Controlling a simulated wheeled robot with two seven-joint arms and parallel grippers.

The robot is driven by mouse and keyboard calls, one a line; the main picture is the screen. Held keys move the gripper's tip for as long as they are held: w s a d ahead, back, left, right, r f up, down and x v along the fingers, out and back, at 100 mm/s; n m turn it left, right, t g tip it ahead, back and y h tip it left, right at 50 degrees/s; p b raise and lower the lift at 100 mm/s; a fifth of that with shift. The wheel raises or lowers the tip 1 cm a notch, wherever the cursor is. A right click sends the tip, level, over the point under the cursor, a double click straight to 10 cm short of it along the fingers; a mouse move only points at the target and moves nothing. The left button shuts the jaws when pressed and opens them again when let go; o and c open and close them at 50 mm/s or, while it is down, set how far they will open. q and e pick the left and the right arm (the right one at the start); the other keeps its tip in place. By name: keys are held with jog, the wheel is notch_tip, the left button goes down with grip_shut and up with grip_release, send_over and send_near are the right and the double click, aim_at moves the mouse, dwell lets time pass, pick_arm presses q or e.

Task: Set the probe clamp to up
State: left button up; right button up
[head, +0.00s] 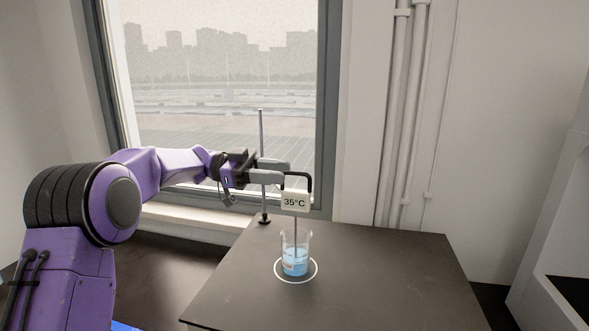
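The probe clamp (299,175) shows as a black bracket beside a thin upright stand rod (261,130) at the table's far edge. A white display reading 35°C (294,202) hangs below it. Its thin probe (295,225) points down into a glass beaker (305,245) of blue liquid. My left gripper (278,171) comes in from the left at the clamp's height. Its two grey fingers are apart, one above the other in the picture, close to the bracket's left end. I cannot tell whether they touch it. My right gripper is out of view.
The beaker stands within a white ring (315,273) on the dark table (395,280). The table's right side and front are clear. A window (225,60) and a wall with pipes (403,110) are behind.

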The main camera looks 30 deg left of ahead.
aim_at(295, 173)
pick_arm(q)
jog(key=p+x, duration=0.1)
jog(key=x, duration=0.3)
jog(key=shift+d+r, duration=0.15)
jog(key=shift+d, duration=0.1)
jog(key=shift+w+d, duration=0.1)
jog(key=shift+d, duration=0.05)
grip_shut()
notch_tip(295, 173, up, 14)
jog(key=p, duration=0.6)
jog(key=shift+c, duration=0.5)
grip_release()
jog(key=shift+o, duration=0.5)
jog(key=shift+f, duration=0.3)
